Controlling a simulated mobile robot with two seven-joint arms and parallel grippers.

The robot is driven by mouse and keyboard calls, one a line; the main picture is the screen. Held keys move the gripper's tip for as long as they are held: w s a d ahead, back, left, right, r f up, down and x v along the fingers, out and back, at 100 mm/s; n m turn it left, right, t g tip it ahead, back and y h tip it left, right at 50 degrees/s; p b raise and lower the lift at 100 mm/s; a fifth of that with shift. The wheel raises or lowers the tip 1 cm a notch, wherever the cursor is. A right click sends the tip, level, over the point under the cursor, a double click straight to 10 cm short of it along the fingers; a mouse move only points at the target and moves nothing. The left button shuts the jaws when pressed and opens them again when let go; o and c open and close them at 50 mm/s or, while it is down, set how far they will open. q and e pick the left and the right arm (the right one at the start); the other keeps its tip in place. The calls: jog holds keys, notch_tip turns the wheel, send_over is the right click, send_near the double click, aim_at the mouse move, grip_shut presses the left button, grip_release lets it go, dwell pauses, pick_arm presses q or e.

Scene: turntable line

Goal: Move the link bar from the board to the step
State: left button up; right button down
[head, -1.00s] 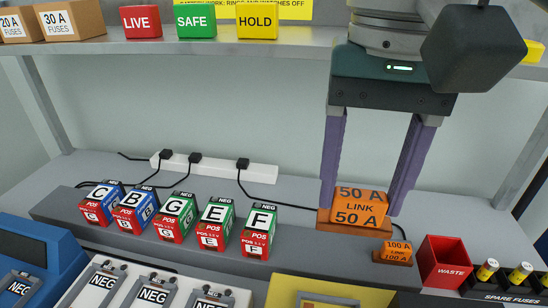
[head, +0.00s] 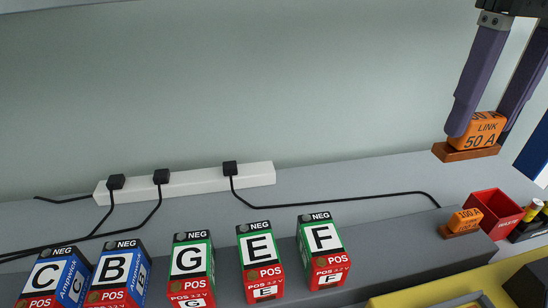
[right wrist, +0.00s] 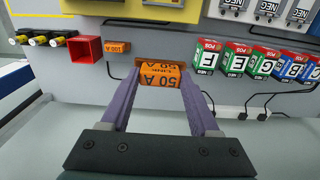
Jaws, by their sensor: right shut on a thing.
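The link bar (head: 478,135) is an orange 50 A block on a brown base. My right gripper (head: 482,122) has its purple fingers shut on it, at the upper right of the head view. The right wrist view shows the link bar (right wrist: 160,75) between the fingertips. In the head view it shows above and behind the small 100 A link; the exact height is unclear. The grey step (head: 395,245) runs along the lower part of the head view, with a bare stretch right of cell F. My left gripper is not in view. I cannot make out the board.
Several lettered cells stand on the step, cell F (head: 323,250) rightmost. The 100 A link (head: 462,222) sits near the step's right end. A red waste bin (head: 493,208) and spare fuses (head: 533,210) are beyond it. A white power strip (head: 190,182) with black cables lies behind.

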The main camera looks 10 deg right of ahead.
aim_at(488, 116)
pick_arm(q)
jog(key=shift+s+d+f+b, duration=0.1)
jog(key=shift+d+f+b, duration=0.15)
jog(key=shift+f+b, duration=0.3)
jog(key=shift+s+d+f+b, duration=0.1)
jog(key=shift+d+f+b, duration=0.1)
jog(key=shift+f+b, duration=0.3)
pick_arm(e)
notch_tip(488, 116, down, 4)
jog(key=shift+s+d+r, duration=0.1)
jog(key=shift+d+r, duration=0.05)
jog(key=shift+r, duration=0.1)
pick_arm(q)
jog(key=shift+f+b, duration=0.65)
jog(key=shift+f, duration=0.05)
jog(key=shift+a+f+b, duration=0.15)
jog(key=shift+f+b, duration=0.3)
jog(key=shift+b, duration=0.05)
pick_arm(e)
jog(key=shift+f, duration=8.25)
jog(key=shift+f, duration=0.1)
jog(key=shift+c, duration=0.6)
grip_release()
pick_arm(q)
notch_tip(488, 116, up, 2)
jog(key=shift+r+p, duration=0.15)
jog(key=shift+p, duration=1)
pick_arm(e)
notch_tip(488, 116, up, 12)
